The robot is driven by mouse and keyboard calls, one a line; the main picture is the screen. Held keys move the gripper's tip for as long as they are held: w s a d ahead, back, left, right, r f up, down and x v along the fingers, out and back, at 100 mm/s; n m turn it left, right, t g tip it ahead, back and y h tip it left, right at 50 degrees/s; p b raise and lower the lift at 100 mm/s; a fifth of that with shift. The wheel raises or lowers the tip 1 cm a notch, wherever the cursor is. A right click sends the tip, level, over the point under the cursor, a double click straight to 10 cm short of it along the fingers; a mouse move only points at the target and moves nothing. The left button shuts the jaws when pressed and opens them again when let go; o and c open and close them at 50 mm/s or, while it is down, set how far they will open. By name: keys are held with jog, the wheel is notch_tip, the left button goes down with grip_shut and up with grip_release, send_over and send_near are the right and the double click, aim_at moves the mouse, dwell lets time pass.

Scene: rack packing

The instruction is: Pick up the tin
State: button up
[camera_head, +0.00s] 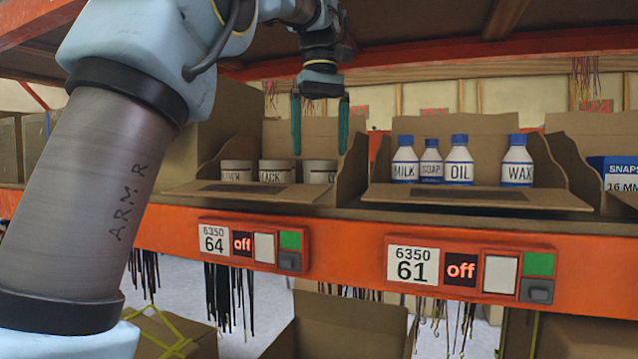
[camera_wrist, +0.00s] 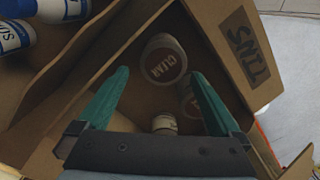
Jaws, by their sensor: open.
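Three pale tins stand in an open cardboard box (camera_head: 225,189) on the shelf in the head view: a left tin (camera_head: 236,171), a middle tin (camera_head: 277,172) and a right tin (camera_head: 319,172). A second red-topped tin (camera_wrist: 190,92) is partly behind a finger, and a third tin (camera_wrist: 164,124) is partly hidden by the gripper body. My gripper (camera_head: 320,150) is open and empty, its green fingers pointing down above the box's right part. The wrist view shows its fingers (camera_wrist: 158,75) spread over the tins.
A neighbouring cardboard box (camera_head: 470,199) holds several blue-capped bottles, including a WAX bottle (camera_head: 517,162). Cardboard walls rise behind and between the boxes. An orange shelf beam (camera_head: 345,240) runs in front, and another orange beam (camera_head: 450,60) crosses overhead.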

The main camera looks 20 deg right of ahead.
aim_at(320, 175)
jog(key=shift+s+a+f, duration=0.1)
jog(key=shift+s+f, duration=0.05)
jog(key=shift+f, duration=1)
jog(key=shift+s+a+f, duration=0.1)
jog(key=shift+s+f, duration=0.05)
jog(key=shift+f, duration=1)
jog(key=shift+s+f, duration=0.15)
jog(key=shift+f, duration=1)
jog(key=c, duration=1.3)
jog(key=shift+r, duration=0.15)
